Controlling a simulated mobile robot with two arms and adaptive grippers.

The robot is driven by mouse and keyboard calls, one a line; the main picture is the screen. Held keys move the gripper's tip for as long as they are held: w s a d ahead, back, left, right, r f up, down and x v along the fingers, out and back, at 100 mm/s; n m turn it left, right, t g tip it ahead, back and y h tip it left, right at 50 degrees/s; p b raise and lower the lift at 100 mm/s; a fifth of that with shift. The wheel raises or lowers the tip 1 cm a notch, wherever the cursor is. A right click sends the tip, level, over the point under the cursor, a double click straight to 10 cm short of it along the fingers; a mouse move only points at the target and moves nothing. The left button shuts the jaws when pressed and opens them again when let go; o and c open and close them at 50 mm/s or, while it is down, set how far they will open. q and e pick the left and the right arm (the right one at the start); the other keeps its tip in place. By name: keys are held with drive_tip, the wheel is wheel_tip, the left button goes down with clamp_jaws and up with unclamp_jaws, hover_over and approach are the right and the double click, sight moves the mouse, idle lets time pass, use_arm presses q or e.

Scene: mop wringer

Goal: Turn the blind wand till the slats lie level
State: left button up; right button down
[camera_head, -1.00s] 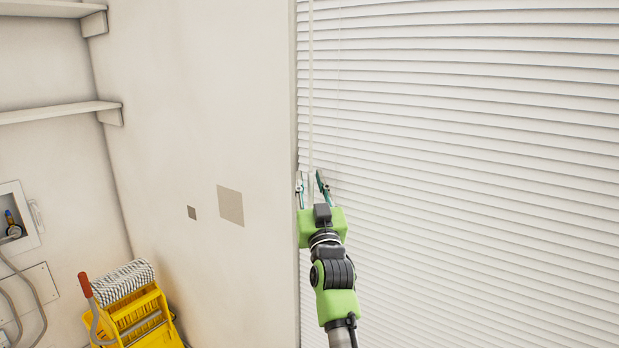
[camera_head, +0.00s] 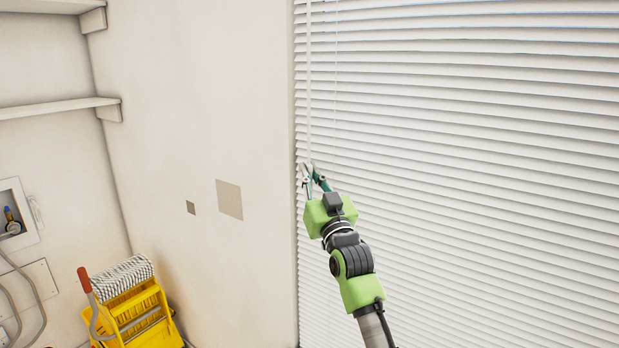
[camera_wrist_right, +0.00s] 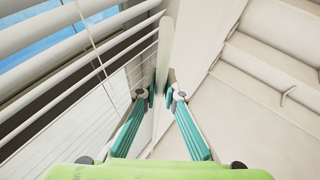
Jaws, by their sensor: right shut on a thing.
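The blind wand (camera_head: 308,90) is a thin white rod hanging upright at the left side of the window blind. My right gripper (camera_head: 310,170) is shut on the wand near its lower part. The right wrist view shows the wand (camera_wrist_right: 164,55) between the teal fingers of the gripper (camera_wrist_right: 161,97). In the right wrist view the slats (camera_wrist_right: 60,70) stand apart, with blue showing behind. My left gripper is not in view.
A plain wall (camera_head: 200,120) stands just left of the blind. A yellow mop wringer (camera_head: 145,318) with a red handle is at the lower left. Shelves (camera_head: 60,109) and a wall box (camera_head: 15,215) are at the far left.

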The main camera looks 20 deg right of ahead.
drive_tip(key=shift+w+d+f+n+g+y+b, duration=0.15)
drive_tip(key=shift+n+y+b, duration=0.35)
drive_tip(key=shift+y, duration=0.4)
drive_tip(key=shift+s+n+g+y+b, duration=0.1)
drive_tip(key=shift+n+g+y+b, duration=0.1)
drive_tip(key=shift+n+y+b, duration=0.5)
drive_tip(key=shift+w+d+f+n+g+y+b, duration=0.1)
drive_tip(key=shift+n+g+y+b, duration=0.15)
drive_tip(key=shift+y, duration=0.85)
drive_tip(key=y, duration=0.1)
drive_tip(key=n+y, duration=0.1)
drive_tip(key=shift+r+g+y+b, duration=0.2)
drive_tip(key=shift+g+y+b, duration=0.1)
drive_tip(key=shift+g+b, duration=0.1)
drive_tip(key=shift+r+n+g+y+p, duration=0.2)
drive_tip(key=shift+n+g+y+p, duration=0.1)
drive_tip(key=shift+n+y, duration=0.35)
drive_tip(key=shift+g+y+p, duration=0.4)
drive_tip(key=shift+y+p, duration=0.05)
drive_tip(key=shift+y, duration=0.3)
drive_tip(key=shift+a+f+n+g+y+p, duration=0.1)
drive_tip(key=shift+a+n+g+y+p, duration=0.05)
drive_tip(key=shift+n+g+y+p, duration=0.7)
drive_tip(key=shift+y, duration=0.35)
drive_tip(key=shift+f, duration=0.1)
